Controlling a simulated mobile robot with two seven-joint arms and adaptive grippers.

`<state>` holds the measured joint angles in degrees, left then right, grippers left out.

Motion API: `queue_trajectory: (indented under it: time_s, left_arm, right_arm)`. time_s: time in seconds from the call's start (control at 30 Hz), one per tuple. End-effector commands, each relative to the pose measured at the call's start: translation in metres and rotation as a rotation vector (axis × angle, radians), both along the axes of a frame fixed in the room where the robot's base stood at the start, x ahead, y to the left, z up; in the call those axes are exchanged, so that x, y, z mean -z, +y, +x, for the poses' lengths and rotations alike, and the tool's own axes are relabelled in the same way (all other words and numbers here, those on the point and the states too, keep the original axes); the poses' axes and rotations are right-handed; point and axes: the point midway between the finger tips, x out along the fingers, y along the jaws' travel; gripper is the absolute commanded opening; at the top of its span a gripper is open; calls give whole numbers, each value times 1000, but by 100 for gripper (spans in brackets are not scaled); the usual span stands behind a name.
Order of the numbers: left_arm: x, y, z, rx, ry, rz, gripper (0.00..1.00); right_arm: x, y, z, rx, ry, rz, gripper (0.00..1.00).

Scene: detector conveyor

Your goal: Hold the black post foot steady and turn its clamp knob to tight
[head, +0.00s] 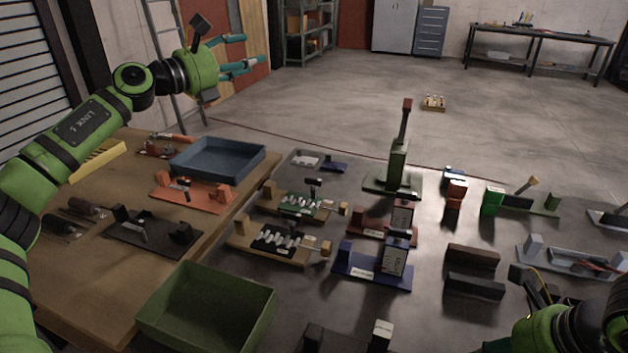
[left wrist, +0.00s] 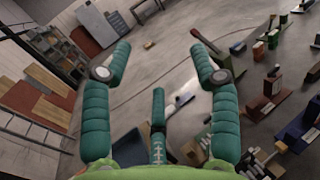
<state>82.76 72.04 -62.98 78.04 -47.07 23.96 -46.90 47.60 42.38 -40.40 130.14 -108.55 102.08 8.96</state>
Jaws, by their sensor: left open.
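A black fixture (head: 152,236) with short upright blocks and a small lever-like part lies on the wooden table at the left; I cannot tell for sure whether it is the post foot, and no clamp knob is clear. My left gripper (head: 252,50) is raised high beyond the table, well away from the fixture. Its teal fingers are spread and empty, also in the left wrist view (left wrist: 160,50). My right arm shows at the bottom right of the head view; its fingers are cut off or hidden.
A blue tray (head: 218,158), an orange fixture (head: 194,197) and a green bin (head: 207,310) stand around the black fixture. The dark surface to the right holds several fixtures, including a green post (head: 398,165) and dark blocks (head: 473,257). Open floor lies behind.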

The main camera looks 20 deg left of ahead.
Motion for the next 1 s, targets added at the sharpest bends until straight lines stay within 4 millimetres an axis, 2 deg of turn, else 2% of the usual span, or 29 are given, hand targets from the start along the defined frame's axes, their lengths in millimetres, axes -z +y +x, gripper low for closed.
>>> queue_trajectory:
  time_s: [0.03, 0.2, 0.37, 0.5, 0.63, 0.8, 0.9, 1.0]
  left_arm:
    - [17, -29, 1, 67, 45, 36, 61]
    - [80, -110, -9, 267, 201, 176, 61]
    - [146, -174, -35, 446, 363, 331, 61]
    - [207, -219, -72, 596, 513, 492, 61]
    - [264, -250, -116, 726, 661, 679, 61]
    - [328, -268, -178, 849, 839, 978, 61]
    - [353, -267, -207, 877, 914, 1157, 61]
    - [365, -263, -224, 874, 955, 1281, 61]
  right_arm:
    - [0, 0, 0, 0, 0, 0, 39]
    - [0, 0, 0, 0, 0, 0, 39]
    - [0, 0, 0, 0, 0, 0, 39]
    - [0, 0, 0, 0, 0, 0, 39]
    - [0, 0, 0, 0, 0, 0, 39]
    - [0, 0, 0, 0, 0, 0, 39]
    - [0, 0, 0, 0, 0, 0, 39]
    - [0, 0, 0, 0, 0, 0, 39]
